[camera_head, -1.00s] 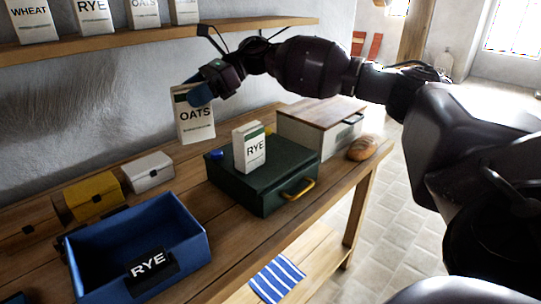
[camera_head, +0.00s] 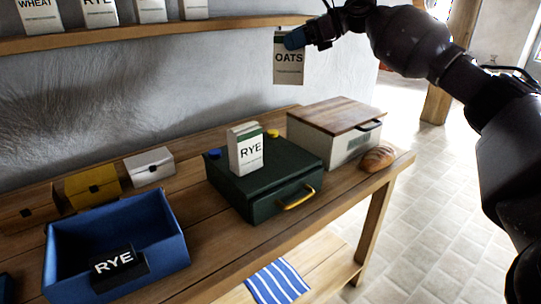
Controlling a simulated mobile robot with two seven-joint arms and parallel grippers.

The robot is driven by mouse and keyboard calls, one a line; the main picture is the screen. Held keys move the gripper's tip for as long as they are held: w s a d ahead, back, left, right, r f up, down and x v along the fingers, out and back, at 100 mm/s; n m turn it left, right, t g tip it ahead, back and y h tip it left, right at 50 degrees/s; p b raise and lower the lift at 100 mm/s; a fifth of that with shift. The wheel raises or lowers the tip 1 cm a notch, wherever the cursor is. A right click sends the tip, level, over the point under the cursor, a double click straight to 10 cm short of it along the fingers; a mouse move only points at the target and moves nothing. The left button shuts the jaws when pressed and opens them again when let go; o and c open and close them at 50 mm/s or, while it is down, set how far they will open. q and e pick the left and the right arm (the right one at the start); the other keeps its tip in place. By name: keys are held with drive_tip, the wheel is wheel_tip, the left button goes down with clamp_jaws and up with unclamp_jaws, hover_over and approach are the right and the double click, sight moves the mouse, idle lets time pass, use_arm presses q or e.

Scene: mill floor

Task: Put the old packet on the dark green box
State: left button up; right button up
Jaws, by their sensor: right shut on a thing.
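My right gripper (camera_head: 296,40) is shut on the top of an OATS packet (camera_head: 289,68), pale with dark lettering, and holds it upright in the air against the wall. The packet is apart from the dark green box (camera_head: 240,194), which stands on the bench below it. A white RYE packet (camera_head: 246,150) stands upright on the box lid. The box has a yellow handle (camera_head: 297,198) on its front. I cannot tell from any marking which packet is the old one. My left gripper is not in view.
A wood-topped bin (camera_head: 330,145) and a loaf (camera_head: 378,158) stand to the right. A blue RYE crate (camera_head: 170,228) and small boxes are left. Several packets fill the shelf (camera_head: 150,33).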

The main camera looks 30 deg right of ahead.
wheel_tip(320, 180, down, 20)
drive_tip(key=b, duration=0.1)
idle(0.7)
drive_tip(key=shift+a+f, duration=0.1)
drive_tip(key=shift+f, duration=0.15)
drive_tip(key=o, duration=0.9)
drive_tip(key=shift+c, duration=0.2)
drive_tip(key=o, duration=0.3)
